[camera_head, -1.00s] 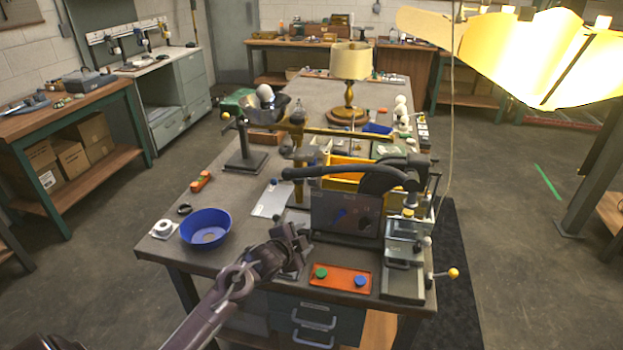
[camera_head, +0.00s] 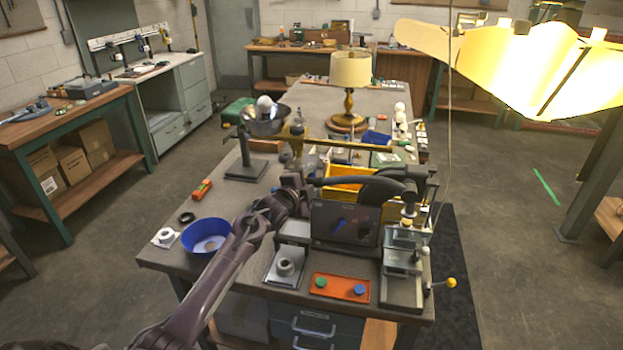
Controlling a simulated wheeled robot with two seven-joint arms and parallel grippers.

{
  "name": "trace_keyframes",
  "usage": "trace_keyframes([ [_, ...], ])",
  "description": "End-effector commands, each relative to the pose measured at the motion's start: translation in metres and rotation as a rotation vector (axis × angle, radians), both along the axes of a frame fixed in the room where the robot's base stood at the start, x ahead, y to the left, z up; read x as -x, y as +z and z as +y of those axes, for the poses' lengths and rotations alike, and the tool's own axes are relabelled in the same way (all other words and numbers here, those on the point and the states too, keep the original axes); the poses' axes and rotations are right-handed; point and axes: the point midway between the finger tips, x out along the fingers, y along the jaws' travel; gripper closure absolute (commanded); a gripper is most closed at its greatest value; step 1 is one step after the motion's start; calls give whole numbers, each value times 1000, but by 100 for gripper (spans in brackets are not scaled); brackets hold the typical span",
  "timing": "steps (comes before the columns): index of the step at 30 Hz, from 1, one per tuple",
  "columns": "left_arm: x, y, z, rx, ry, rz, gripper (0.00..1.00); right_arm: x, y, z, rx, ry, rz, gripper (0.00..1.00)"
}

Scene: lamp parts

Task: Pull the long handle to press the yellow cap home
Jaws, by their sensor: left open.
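A press (camera_head: 403,262) stands at the right front of the bench. Its long black handle (camera_head: 345,181) reaches left from the press head, roughly level. My left gripper (camera_head: 300,184) is open at the left end of the handle and covers that end. I cannot tell whether the fingers are around the handle or touching it. A small yellow piece (camera_head: 407,221) shows under the press head; it looks like the yellow cap, but it is too small to tell how it is seated. My right gripper is not in view.
A dark panel (camera_head: 345,223) stands left of the press, with a yellow bin (camera_head: 352,191) behind. In front lie an orange tray (camera_head: 341,289) and a grey plate with a round socket (camera_head: 285,268). A blue bowl (camera_head: 206,235) sits left, beside my arm. A lamp (camera_head: 350,80) stands farther back.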

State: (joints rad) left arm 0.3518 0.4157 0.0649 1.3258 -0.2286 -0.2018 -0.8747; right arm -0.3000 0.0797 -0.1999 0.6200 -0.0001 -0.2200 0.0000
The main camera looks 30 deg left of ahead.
Motion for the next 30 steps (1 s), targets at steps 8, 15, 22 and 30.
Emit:
trace_keyframes([
  [8, -3, -1, 0, -1, 0, 1, 52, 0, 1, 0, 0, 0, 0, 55],
  [15, -3, -1, 0, 0, 0, 1, 76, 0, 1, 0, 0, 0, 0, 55],
  [22, -3, -1, 0, 0, 0, 1, 100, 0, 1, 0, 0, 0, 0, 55],
  [30, -3, -1, 0, -2, -1, 2, 100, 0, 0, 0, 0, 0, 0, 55],
])
